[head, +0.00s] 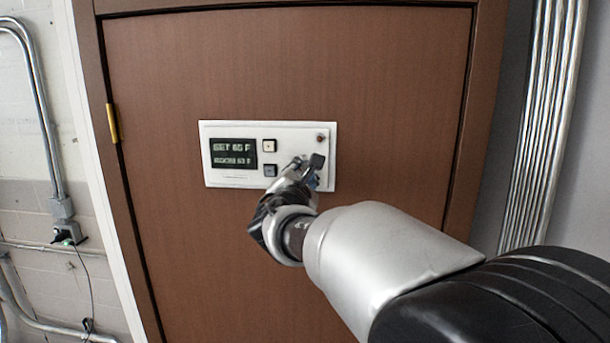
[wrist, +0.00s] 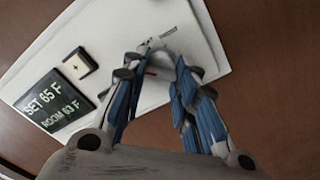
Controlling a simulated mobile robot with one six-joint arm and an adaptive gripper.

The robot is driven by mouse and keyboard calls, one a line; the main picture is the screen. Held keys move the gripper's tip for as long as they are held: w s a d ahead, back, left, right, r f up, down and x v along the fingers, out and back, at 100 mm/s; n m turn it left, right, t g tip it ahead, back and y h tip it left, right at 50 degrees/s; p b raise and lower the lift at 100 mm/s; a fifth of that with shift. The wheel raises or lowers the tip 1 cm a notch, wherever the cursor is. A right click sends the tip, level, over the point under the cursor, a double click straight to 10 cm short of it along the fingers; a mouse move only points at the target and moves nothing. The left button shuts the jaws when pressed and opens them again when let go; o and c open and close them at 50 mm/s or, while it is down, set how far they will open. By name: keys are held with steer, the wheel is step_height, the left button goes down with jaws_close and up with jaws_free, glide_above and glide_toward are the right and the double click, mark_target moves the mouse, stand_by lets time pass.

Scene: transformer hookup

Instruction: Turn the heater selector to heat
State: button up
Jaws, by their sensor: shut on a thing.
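The white thermostat panel (head: 265,178) is mounted on a brown door, and it fills much of the wrist view (wrist: 170,18). Its heater selector (wrist: 160,60) is a light knob with a small red mark, seen between my fingertips in the wrist view. My gripper (head: 307,168) reaches the lower right of the panel and is shut on the selector (wrist: 158,70). In the head view the gripper hides the selector. Small lettering shows beside the knob, too small to read, so I cannot tell which setting it points to.
The dark display (wrist: 55,103) reads SET 65 F and ROOM 63 F. A light button (head: 269,146) and a grey button (head: 269,170) sit beside it. A small red-brown dot (head: 320,138) is at the panel's upper right. Metal conduits (head: 543,120) run at the right.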

steer(key=shift+c, duration=0.9)
steer(key=shift+f+b, duration=0.1)
steer(key=shift+b, duration=0.45)
steer(key=shift+f+m+b, duration=0.1)
steer(key=shift+m+b, duration=0.6)
steer(key=shift+b, duration=0.45)
steer(key=m+b, duration=0.2)
steer(key=b, duration=0.2)
steer(key=m+b, duration=0.2)
steer(key=b, duration=0.1)
steer(key=shift+m, duration=0.3)
steer(key=m+b, duration=0.2)
steer(key=b, duration=0.1)
steer(key=shift+r+m, duration=0.3)
steer(key=shift+m, duration=0.1)
